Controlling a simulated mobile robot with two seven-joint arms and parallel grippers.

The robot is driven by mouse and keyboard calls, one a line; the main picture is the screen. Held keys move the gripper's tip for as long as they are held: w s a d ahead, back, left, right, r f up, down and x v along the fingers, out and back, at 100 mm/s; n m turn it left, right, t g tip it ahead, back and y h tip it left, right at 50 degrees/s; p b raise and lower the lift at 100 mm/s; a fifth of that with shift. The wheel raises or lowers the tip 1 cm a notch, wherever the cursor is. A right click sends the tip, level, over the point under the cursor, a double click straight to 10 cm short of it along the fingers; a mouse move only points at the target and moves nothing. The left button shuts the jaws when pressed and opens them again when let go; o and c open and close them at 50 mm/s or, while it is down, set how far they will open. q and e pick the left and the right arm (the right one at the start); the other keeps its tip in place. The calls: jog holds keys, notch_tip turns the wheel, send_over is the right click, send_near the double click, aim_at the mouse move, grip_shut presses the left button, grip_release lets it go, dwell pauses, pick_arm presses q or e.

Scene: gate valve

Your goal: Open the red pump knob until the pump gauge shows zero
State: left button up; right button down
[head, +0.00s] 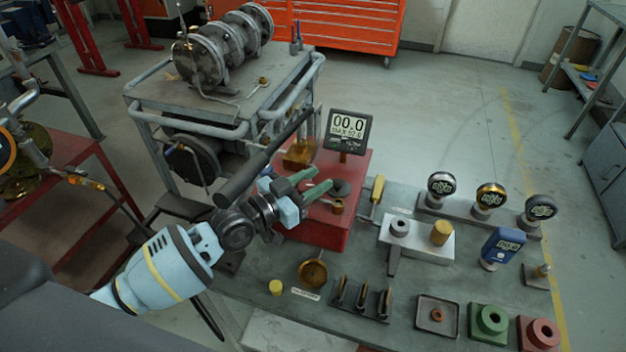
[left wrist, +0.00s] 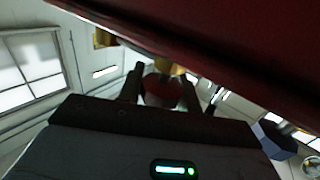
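The red pump body (head: 325,232) stands on the near left of the bench. Its square black gauge (head: 347,130) reads 00.0, with a smaller MAX line below. My left gripper (head: 324,188) is low at the pump's left side, its green fingers spaced apart. In the left wrist view a round red knob (left wrist: 163,92) sits between the two dark fingers, below a brass fitting (left wrist: 168,66). Whether the fingers press on the knob is not clear. The knob is not clearly visible in the head view. My right gripper is in neither view.
A long dark lever (head: 265,160) slants up just behind my left gripper. A grey cart (head: 270,85) stands behind the pump. To the right the bench holds a light block (head: 430,245), round gauges (head: 490,197), a blue meter (head: 502,247) and green and red blocks (head: 490,322).

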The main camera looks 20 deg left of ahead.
aim_at(299, 190)
pick_arm(q)
jog(key=o, duration=0.4)
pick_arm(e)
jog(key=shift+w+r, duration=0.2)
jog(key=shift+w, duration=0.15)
pick_arm(q)
jog(key=shift+v, duration=4)
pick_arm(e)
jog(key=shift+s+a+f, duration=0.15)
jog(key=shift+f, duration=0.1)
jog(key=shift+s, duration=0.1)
